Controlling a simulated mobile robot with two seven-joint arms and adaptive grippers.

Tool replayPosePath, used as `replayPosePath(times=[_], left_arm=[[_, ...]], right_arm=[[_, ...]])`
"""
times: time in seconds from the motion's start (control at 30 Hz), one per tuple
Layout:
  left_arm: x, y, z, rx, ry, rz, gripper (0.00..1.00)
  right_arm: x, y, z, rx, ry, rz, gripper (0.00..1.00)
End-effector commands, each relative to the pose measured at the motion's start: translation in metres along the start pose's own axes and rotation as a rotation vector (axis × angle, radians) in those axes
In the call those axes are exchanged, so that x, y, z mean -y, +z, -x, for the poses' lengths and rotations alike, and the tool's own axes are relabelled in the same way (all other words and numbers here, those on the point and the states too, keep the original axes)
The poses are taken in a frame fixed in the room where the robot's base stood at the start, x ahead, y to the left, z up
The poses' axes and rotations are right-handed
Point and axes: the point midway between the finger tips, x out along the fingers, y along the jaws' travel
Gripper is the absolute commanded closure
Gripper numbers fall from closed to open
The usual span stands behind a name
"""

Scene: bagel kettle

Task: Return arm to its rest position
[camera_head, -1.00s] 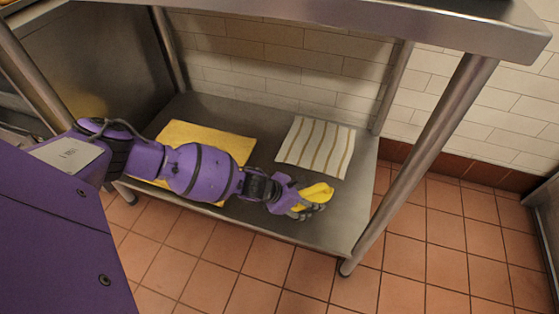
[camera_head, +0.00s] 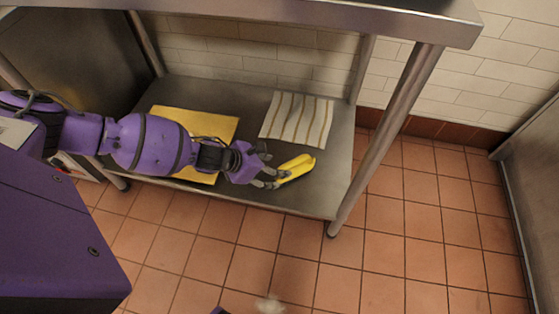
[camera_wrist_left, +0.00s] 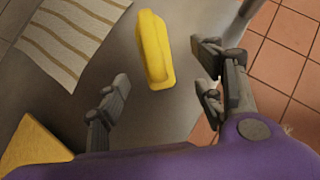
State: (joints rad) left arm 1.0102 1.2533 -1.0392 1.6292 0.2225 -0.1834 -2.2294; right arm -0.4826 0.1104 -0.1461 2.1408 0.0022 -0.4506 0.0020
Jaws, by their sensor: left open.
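My left arm reaches in from the left over the lower shelf. My left gripper (camera_head: 266,166) is open, and it also shows in the left wrist view (camera_wrist_left: 160,90). A yellow, elongated object (camera_head: 297,166) lies on the shelf just beyond its fingers. In the left wrist view the yellow object (camera_wrist_left: 153,50) sits ahead of the spread fingertips, with nothing held between them. My right gripper is not in view.
The table's front leg (camera_head: 385,140) stands to the right. Tiled floor (camera_head: 420,240) is clear there.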

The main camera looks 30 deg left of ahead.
Motion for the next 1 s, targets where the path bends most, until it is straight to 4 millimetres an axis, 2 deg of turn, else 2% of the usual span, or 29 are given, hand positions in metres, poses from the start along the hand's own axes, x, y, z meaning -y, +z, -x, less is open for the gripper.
replayPosePath(times=[0.03,0.2,0.77,0.87,1.0], left_arm=[[-0.001,0.001,0.009,0.0,0.001,0.0,0.38],[0.001,0.0,0.019,0.0,-0.001,0.0,0.38],[0.001,-0.001,0.02,0.0,-0.001,0.005,0.38],[0.0,-0.001,0.02,-0.001,0.0,0.06,0.38],[-0.001,0.0,0.02,-0.004,0.012,0.298,0.38]], right_arm=[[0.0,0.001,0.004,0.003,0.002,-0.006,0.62],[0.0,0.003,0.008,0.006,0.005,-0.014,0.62],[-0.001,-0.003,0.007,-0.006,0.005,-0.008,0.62],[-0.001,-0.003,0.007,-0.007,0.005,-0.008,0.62],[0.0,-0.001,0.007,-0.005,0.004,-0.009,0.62]])
